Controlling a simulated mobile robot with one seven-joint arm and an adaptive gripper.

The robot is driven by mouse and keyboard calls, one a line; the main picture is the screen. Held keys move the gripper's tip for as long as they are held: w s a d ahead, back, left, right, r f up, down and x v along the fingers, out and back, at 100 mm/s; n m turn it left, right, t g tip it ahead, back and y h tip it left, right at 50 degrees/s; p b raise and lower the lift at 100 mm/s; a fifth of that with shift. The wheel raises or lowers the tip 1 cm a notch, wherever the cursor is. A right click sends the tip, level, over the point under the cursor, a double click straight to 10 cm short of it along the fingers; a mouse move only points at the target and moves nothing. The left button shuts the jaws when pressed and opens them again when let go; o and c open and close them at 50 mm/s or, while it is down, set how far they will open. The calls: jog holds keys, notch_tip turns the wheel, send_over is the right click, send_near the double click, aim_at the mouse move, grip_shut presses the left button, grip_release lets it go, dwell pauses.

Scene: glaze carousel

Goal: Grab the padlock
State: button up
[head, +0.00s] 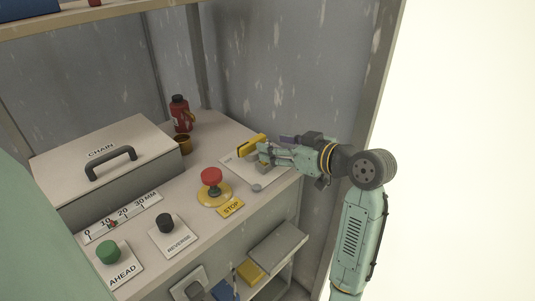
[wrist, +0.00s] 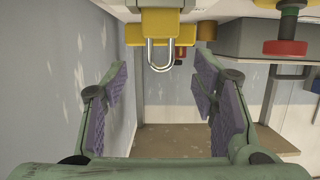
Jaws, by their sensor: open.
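The padlock (wrist: 160,22) has a yellow body and a silver shackle. It shows at the top middle of the wrist view, just beyond my fingertips and between their lines. A wider yellow piece (wrist: 133,34) is behind it; I cannot tell whether they touch. In the head view this yellow piece (head: 252,145) stands on a white plate (head: 236,172) at the right of the bench, and my fingers hide most of the padlock. My gripper (wrist: 155,75) is open, with nothing between its purple pads. In the head view my gripper (head: 265,155) reaches in from the right.
A red stop button (head: 211,176) on a yellow base stands left of the plate. A grey chain box (head: 107,165), a red bottle (head: 180,114) and a brass cup (head: 183,144) are further left and back. The cabinet wall (head: 285,75) is close behind my gripper.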

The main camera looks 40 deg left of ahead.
aim_at(267, 141)
jog(key=shift+p+x, duration=0.35)
jog(key=shift+x, duration=1.55)
jog(key=shift+f, duration=0.15)
jog(key=shift+c, duration=0.5)
grip_shut()
